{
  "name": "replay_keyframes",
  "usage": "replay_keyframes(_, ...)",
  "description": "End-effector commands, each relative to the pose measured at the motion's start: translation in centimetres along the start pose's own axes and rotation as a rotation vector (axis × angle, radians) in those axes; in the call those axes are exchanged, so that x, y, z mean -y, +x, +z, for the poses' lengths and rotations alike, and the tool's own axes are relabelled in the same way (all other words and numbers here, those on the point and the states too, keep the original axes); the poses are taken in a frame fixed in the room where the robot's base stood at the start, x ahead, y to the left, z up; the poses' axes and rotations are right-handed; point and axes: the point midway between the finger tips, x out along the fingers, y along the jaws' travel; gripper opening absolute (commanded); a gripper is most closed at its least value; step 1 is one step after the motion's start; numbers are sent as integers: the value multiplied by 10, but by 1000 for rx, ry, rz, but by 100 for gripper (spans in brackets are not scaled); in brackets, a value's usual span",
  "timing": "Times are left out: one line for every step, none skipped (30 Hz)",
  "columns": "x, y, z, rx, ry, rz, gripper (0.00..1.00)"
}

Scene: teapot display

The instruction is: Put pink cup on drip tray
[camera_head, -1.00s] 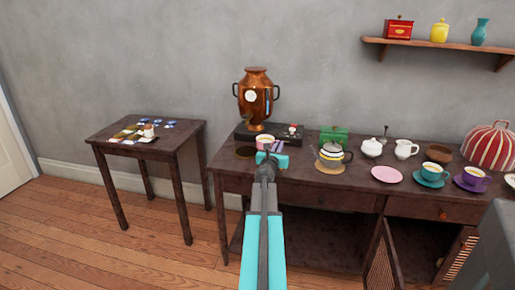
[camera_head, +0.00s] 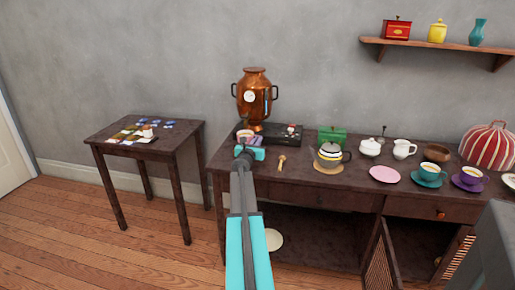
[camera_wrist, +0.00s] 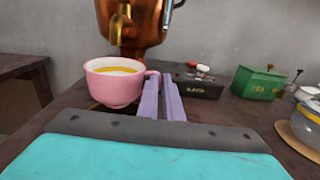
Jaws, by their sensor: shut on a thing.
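The pink cup (camera_wrist: 113,84) holds a yellowish drink and stays upright in the wrist view. My gripper (camera_wrist: 162,88) is shut on its handle, on the cup's right side. In the head view the cup (camera_head: 244,134) is small and partly hidden by my gripper (camera_head: 252,143), at the left end of the long table, in front of the copper urn (camera_head: 256,100). A dark patch, perhaps the drip tray, shows in part under the cup in the wrist view; the cup and gripper hide most of it. I cannot tell whether the cup touches it.
The urn's tap (camera_wrist: 120,27) hangs just behind and above the cup. A black box with a red knob (camera_head: 291,130), a green box (camera_head: 332,136), a striped teapot (camera_head: 329,155) and a golden spoon (camera_head: 282,163) are to the right. A small side table (camera_head: 175,140) is at left.

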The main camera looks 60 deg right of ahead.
Motion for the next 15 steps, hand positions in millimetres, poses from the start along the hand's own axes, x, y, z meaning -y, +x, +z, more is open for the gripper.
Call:
replay_keyframes(0,0,0,0,0,0,0)
replay_keyframes(0,0,0,0,0,0,0)
replay_keyframes(0,0,0,0,0,0,0)
replay_keyframes(0,0,0,0,1,0,0)
replay_keyframes(0,0,0,0,0,0,0)
replay_keyframes(0,0,0,0,1,0,0)
replay_keyframes(0,0,0,0,0,0,0)
replay_keyframes(0,0,-1,0,1,0,0)
replay_keyframes(0,0,-3,0,1,0,0)
replay_keyframes(0,0,-6,0,0,0,0)
replay_keyframes(0,0,-8,0,0,0,0)
replay_keyframes(0,0,-12,0,-1,0,0)
replay_keyframes(0,0,-16,0,0,0,0)
replay_keyframes(1,0,-20,-1,0,0,0)
replay_keyframes(1,0,-24,-1,-1,0,0)
